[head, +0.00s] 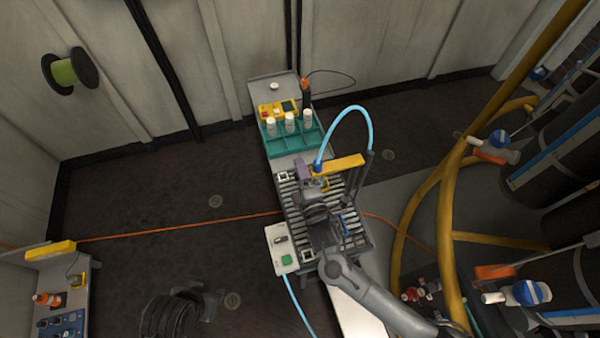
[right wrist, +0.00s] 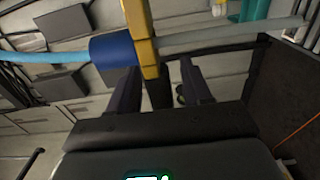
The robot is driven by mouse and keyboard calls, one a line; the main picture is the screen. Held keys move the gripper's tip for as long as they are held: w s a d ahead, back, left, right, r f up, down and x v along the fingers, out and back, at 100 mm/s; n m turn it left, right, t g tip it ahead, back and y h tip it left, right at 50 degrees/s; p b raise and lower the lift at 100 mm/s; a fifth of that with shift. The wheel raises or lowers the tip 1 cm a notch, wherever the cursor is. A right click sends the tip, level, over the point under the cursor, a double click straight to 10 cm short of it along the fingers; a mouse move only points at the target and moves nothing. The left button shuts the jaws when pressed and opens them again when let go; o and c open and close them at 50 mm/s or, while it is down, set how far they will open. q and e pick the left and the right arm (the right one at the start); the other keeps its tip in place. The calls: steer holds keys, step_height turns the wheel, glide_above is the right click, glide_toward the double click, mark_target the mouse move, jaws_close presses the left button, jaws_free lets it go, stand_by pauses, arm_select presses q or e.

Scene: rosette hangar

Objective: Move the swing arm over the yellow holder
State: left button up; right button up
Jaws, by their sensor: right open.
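The swing arm (head: 338,164) is a yellow bar over the roller table, running from a grey post at its right to a purple block (head: 302,168) at its left. A blue hose fitting (head: 317,167) sits near its left end. My right gripper (head: 318,184) is just below that end, jaws open. In the right wrist view the yellow bar (right wrist: 140,38) with its blue fitting (right wrist: 112,52) lies at the open fingers (right wrist: 160,82); contact cannot be told. A small yellow patch beside the gripper may be the yellow holder, mostly hidden. My left gripper is not seen.
A teal rack (head: 292,142) with white bottles and a yellow button box (head: 276,109) stand behind the rollers (head: 292,200). A switch box (head: 281,248) is at the left edge. A light-blue hose (head: 366,112) loops above. Yellow pipes (head: 448,200) stand right.

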steer(key=shift+w+a, duration=0.15)
steer(key=shift+w, duration=0.3)
jaws_close()
